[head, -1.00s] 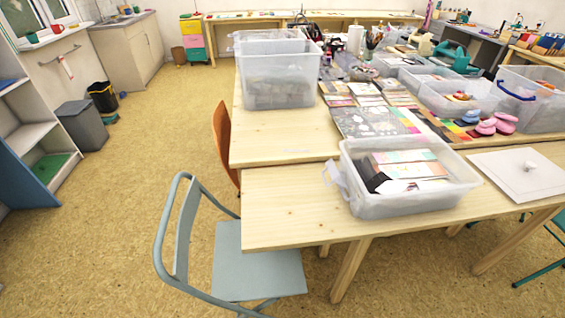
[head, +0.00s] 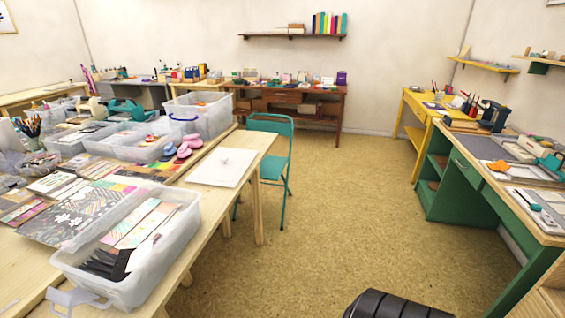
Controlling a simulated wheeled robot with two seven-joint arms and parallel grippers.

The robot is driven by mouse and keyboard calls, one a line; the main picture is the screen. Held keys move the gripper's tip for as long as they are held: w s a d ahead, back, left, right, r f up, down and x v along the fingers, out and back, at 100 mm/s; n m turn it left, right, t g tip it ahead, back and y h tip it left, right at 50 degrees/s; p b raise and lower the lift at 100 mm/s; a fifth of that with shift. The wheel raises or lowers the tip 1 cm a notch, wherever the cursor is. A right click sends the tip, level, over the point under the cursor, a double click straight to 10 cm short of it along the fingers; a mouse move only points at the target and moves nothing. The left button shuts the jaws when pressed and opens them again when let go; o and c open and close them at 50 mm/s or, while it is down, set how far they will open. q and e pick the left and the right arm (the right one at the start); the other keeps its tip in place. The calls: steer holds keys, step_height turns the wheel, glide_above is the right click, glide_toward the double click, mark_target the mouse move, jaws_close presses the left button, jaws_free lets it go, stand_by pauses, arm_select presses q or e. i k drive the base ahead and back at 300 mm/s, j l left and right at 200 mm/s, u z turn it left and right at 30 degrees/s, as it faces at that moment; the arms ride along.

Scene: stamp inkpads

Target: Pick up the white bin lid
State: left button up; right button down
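The white bin lid (head: 208,173) is a flat, pale square panel with a small knob-like handle near its middle. It lies flat on the light wooden table, close to the table's right end. The clear bin with papers (head: 160,262) stands nearer on the same table, left of the lid and apart from it. Neither of my grippers shows in the head view, so their state is hidden.
A teal chair (head: 272,150) stands just behind and right of the lid. Pink and blue stamps and clear bins (head: 203,108) crowd the table left of and behind it. The cork floor (head: 330,215) to the right is open, up to a green desk (head: 455,190).

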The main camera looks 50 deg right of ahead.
mark_target(225, 167)
steer(key=k+z, duration=0.1)
steer(key=z, duration=1.15)
steer(key=i+l+z, duration=0.1)
steer(key=i+l, duration=0.2)
steer(key=i, duration=0.25)
steer(key=i+l+z, duration=0.1)
steer(key=i+l, duration=0.15)
steer(key=i, duration=0.3)
steer(key=i+l+z, duration=0.15)
steer(key=i, duration=0.45)
steer(key=i+l+z, duration=0.1)
steer(key=i, duration=0.45)
steer(key=l, duration=0.1)
